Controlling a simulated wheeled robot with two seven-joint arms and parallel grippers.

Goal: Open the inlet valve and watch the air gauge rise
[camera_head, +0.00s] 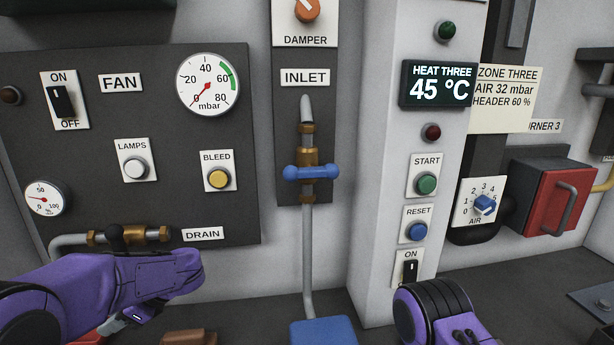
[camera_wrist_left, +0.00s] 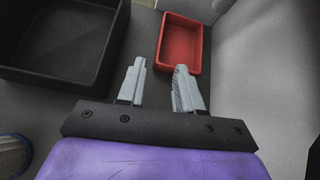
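The inlet valve has a blue bar handle (camera_head: 311,173), which lies crosswise on a vertical pipe with brass fittings under the INLET label. The mbar gauge (camera_head: 207,84) is on the fan panel, left of the valve; its red needle points at about 0. My left gripper (camera_wrist_left: 160,85) has its two fingers apart with nothing between them. In the head view it is low at the left, largely hidden by my purple wrist, away from the valve. My right arm shows at the bottom, right of the valve; its fingers are out of view.
A red tray (camera_wrist_left: 181,45) and a black bin (camera_wrist_left: 65,40) lie below my left gripper. A blue block (camera_head: 323,331) stands under the inlet pipe. A pillar (camera_head: 375,180) with buttons juts out right of the valve. The space before the valve handle is clear.

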